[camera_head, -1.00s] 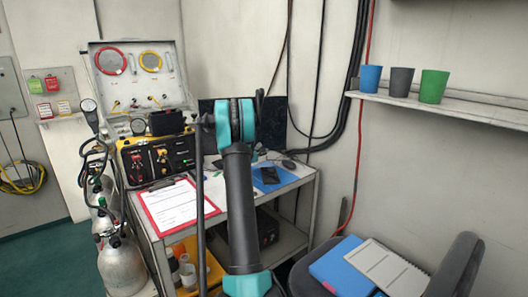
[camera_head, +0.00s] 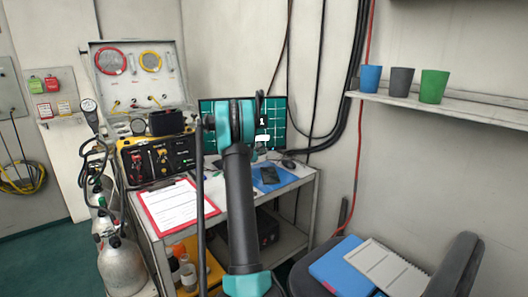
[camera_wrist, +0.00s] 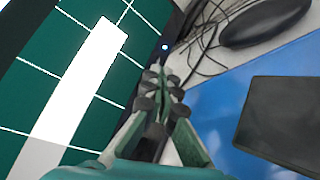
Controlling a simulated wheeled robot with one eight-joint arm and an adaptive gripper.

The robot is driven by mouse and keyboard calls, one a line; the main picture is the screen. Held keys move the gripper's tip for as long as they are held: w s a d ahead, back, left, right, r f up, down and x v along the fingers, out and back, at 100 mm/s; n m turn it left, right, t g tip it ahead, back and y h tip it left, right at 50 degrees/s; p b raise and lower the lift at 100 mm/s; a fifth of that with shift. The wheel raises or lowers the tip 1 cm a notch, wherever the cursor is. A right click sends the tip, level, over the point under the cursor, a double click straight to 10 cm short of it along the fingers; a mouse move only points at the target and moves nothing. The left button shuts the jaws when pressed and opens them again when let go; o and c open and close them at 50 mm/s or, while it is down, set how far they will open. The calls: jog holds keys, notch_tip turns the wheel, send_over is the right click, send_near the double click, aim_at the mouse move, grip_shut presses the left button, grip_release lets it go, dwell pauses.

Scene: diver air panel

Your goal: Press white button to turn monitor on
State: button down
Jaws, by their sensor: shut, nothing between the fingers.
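The monitor (camera_head: 274,112) stands at the back of the desk, lit with a teal screen, white grid lines and white patches. My arm hides part of it. In the wrist view its screen (camera_wrist: 58,95) fills the left side. A small bright whitish dot (camera_wrist: 165,47), seemingly the white button, shows on the dark lower bezel of the monitor. My gripper (camera_wrist: 156,68) is shut and empty, its tips just below the dot in the picture. I cannot tell whether they touch it. In the head view my arm hides the gripper.
A black mouse (camera_wrist: 262,20) and loose cables lie by the monitor. A dark flat device (camera_wrist: 282,122) rests on a blue folder (camera_wrist: 222,95). A clipboard (camera_head: 176,206) lies on the desk (camera_head: 303,172), with the yellow-black air panel (camera_head: 128,165) at left. A chair (camera_head: 455,270) stands front right.

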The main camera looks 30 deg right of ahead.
jog(key=shift+s, duration=0.15)
jog(key=shift+s+a, duration=0.3)
jog(key=shift+s, duration=0.25)
jog(key=shift+s, duration=0.1)
jog(key=shift+s+a, duration=0.35)
jog(key=shift+s, duration=0.4)
jog(key=shift+s+a, duration=0.3)
jog(key=shift+s, duration=0.45)
jog(key=shift+s+a, duration=0.35)
jog(key=shift+s, duration=0.4)
